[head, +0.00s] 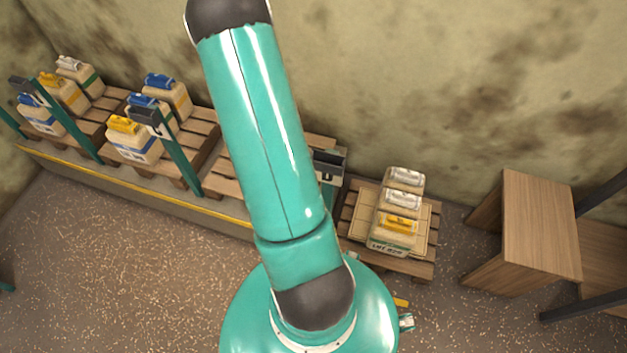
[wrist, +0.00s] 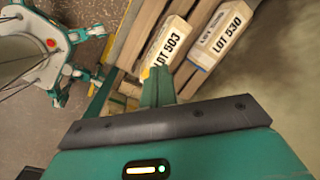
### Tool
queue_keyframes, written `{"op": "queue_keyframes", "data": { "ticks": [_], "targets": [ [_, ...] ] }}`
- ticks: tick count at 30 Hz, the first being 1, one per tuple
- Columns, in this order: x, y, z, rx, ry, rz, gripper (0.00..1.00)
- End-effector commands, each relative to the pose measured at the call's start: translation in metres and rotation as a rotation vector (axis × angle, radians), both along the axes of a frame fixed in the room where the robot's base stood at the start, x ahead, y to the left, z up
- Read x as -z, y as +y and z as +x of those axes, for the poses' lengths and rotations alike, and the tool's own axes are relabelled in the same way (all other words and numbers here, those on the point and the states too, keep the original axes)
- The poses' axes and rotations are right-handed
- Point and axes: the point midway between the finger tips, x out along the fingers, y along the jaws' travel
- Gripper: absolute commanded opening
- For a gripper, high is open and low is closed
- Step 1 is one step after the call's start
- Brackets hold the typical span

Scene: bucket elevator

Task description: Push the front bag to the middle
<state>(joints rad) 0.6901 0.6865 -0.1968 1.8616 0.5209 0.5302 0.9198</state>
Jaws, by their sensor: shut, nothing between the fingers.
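In the head view three pale bags stand in a row on a small wooden pallet at right. The front bag (head: 391,241) has a yellow top and a printed label; the middle bag (head: 399,205) and the back bag (head: 406,181) have white tops. In the wrist view a bag labelled LOT 503 (wrist: 163,42) lies beside one labelled LOT 530 (wrist: 221,37). My gripper (wrist: 160,84) is shut and empty, its teal fingers overlapping the lower end of the LOT 503 bag; contact cannot be told. The gripper is outside the head view.
Several bags with blue, yellow and white tops stand on pallets (head: 205,128) along a yellow-edged platform at left, with teal posts between them. A wooden table (head: 540,230) stands at right. Speckled floor (head: 130,260) is open in front. My arm hides part of the platform.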

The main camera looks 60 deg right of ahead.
Motion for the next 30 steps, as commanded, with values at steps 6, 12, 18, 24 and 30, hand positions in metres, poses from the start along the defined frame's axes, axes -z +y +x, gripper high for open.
{"op": "queue_keyframes", "data": {
  "ticks": [6,12,18,24,30],
  "targets": [
    [0.115,-0.063,-0.078,0.383,0.084,0.052,0.00],
    [0.200,-0.088,-0.152,0.665,0.146,0.076,0.00],
    [0.235,-0.094,-0.185,0.782,0.172,0.080,0.00],
    [0.254,-0.093,-0.187,0.789,0.173,0.082,0.00],
    [0.292,-0.092,-0.187,0.788,0.174,0.082,0.00]
  ]
}}
